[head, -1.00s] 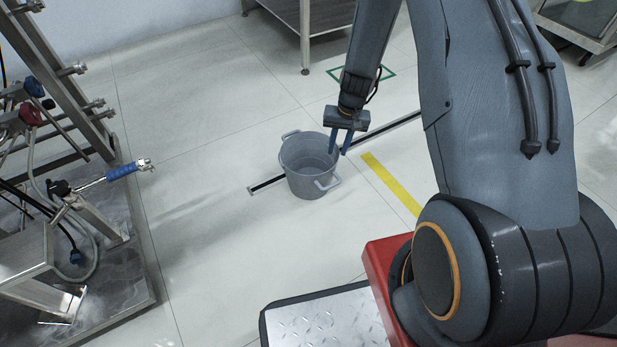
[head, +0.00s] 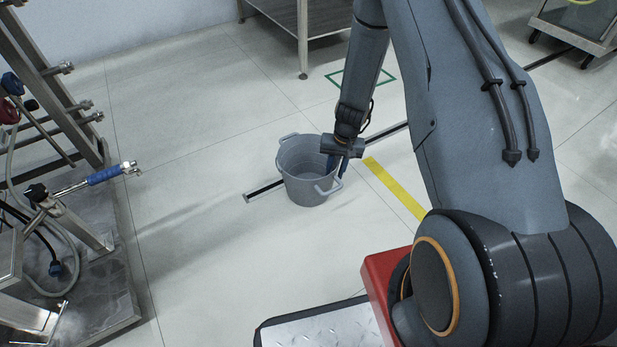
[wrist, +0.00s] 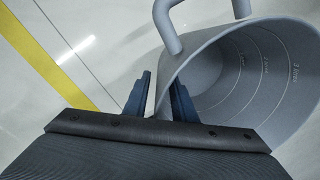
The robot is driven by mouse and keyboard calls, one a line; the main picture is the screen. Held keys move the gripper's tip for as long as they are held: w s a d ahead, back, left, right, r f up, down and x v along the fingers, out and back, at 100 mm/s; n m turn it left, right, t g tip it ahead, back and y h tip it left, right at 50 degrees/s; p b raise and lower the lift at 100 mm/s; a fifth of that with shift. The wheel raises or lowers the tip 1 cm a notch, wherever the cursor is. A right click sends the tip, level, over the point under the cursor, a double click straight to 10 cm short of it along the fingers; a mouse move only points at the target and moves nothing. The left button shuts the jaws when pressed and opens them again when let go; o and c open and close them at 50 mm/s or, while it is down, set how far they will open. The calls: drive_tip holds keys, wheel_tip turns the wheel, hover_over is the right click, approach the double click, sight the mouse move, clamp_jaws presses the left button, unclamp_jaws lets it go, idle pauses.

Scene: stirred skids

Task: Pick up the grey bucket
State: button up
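The grey bucket (head: 305,180) stands upright on the floor near the middle of the head view, with a handle on each of two sides. In the wrist view the bucket (wrist: 262,75) fills the right side, and measuring lines show on its inner wall. My gripper (head: 337,172) is at the bucket's right rim, pointing down. In the wrist view my gripper (wrist: 160,85) has its blue fingers apart, one outside the bucket wall and one inside it. The rim runs between them, and a gap shows beside the outer finger. One handle (wrist: 172,25) is ahead of the fingers.
A metal rack with pipes and a blue-handled valve (head: 105,175) stands at the left. A steel table (head: 300,25) is behind the bucket, and a wheeled cart (head: 575,30) is at the far right. The floor around the bucket is clear, with a yellow stripe (head: 395,188) to its right.

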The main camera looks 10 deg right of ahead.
drive_tip(key=shift+a+f+b, duration=0.1)
drive_tip(key=shift+f+b, duration=0.2)
drive_tip(key=shift+f, duration=0.65)
drive_tip(key=shift+r, duration=0.1)
clamp_jaws()
